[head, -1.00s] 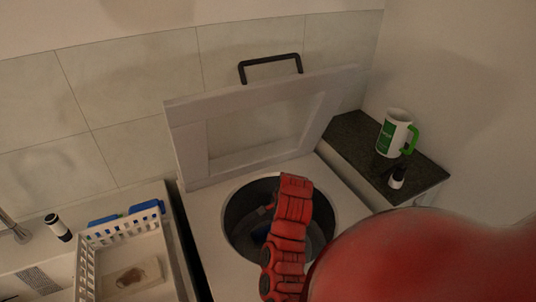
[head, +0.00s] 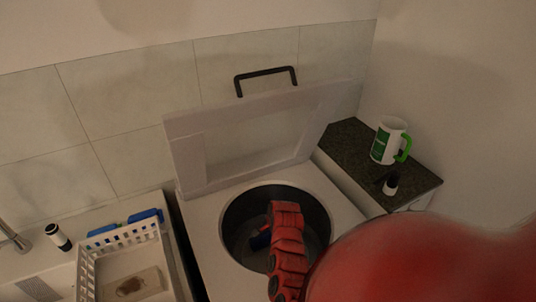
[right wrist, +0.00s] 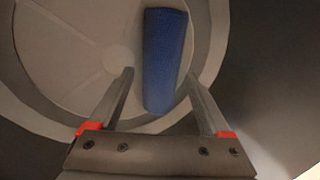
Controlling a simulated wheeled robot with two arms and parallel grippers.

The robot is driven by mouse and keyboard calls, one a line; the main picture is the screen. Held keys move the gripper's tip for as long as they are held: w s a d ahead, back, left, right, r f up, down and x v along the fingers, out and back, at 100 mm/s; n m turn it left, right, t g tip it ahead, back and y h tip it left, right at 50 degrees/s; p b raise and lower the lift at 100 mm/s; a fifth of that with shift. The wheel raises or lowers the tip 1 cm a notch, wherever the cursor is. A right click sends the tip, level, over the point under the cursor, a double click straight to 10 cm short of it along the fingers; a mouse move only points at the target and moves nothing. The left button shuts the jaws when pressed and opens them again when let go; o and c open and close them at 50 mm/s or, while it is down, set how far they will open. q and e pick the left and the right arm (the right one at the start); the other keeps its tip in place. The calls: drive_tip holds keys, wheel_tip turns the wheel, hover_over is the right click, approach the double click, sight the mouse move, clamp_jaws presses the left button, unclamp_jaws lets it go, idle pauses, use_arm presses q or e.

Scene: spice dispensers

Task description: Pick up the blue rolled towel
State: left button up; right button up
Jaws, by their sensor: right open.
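The blue rolled towel (right wrist: 163,50) lies on the bottom of a round grey drum, and the right wrist view shows it whole or nearly so. My right gripper (right wrist: 160,76) is open and empty, reaching down into the drum. In the right wrist view its fingers point at the towel, one tip on each side of the towel's lower part, apparently still above it. The arm hides its fingers in the head view. My left gripper is out of view.
A white basket (head: 86,272) is at left. A mug (head: 384,144) and small bottle (head: 391,184) stand on a dark counter at right.

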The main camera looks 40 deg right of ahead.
sight(269, 235)
drive_tip(key=shift+p+x, duration=0.45)
drive_tip(key=shift+x, duration=0.85)
drive_tip(key=shift+w+d+f, duration=0.15)
drive_tip(key=shift+w+f, duration=0.1)
drive_tip(key=shift+f, duration=0.4)
drive_tip(key=c, duration=1.3)
drive_tip(key=shift+r, duration=0.1)
